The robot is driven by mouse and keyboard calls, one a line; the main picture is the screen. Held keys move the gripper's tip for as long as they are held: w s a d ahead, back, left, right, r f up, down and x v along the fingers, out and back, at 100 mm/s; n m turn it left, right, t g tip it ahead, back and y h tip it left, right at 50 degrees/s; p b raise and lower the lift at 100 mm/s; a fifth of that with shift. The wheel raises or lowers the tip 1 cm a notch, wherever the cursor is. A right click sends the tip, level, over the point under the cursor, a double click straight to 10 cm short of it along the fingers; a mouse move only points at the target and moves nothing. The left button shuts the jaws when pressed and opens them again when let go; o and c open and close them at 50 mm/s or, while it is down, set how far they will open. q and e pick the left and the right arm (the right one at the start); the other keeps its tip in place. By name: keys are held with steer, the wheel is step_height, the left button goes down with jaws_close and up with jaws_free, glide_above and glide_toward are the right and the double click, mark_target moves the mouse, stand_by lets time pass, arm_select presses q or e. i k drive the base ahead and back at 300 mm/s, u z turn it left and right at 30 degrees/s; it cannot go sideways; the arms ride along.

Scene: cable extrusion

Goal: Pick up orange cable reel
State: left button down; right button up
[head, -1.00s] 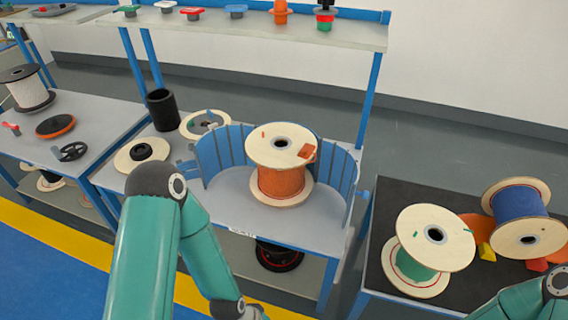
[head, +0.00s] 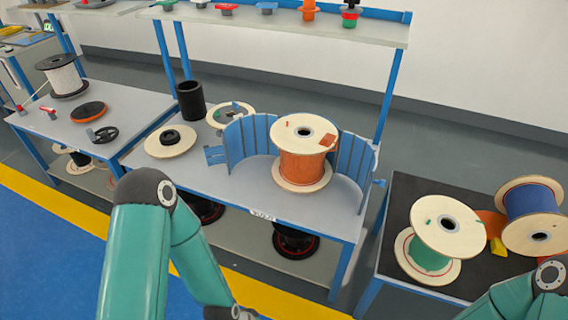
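The orange cable reel (head: 303,166) stands upright on the grey table, with pale wooden flanges above and below its orange winding. A curved blue slatted guard (head: 250,140) stands open around its back and sides. My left arm comes in at the lower left, in front of the table, and its gripper is below the bottom edge of the picture. My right arm shows only at the lower right corner, and its gripper is also out of the picture. No gripper is seen touching the reel.
The grey table (head: 230,190) has free room left of the reel. On the right, a dark table holds a green reel (head: 432,258) and a blue reel (head: 530,203). A shelf (head: 270,27) runs above the back.

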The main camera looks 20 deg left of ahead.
mark_target(302, 166)
steer(key=u, duration=0.45)
steer(key=k, duration=1)
steer(key=u, duration=0.85)
steer(key=i, duration=1.8)
steer(key=z, duration=0.6)
steer(key=i, duration=0.45)
steer(key=z, duration=0.45)
steer(key=k, duration=0.9)
steer(key=z, duration=0.2)
steer(key=i, duration=0.85)
steer(key=u, duration=0.1)
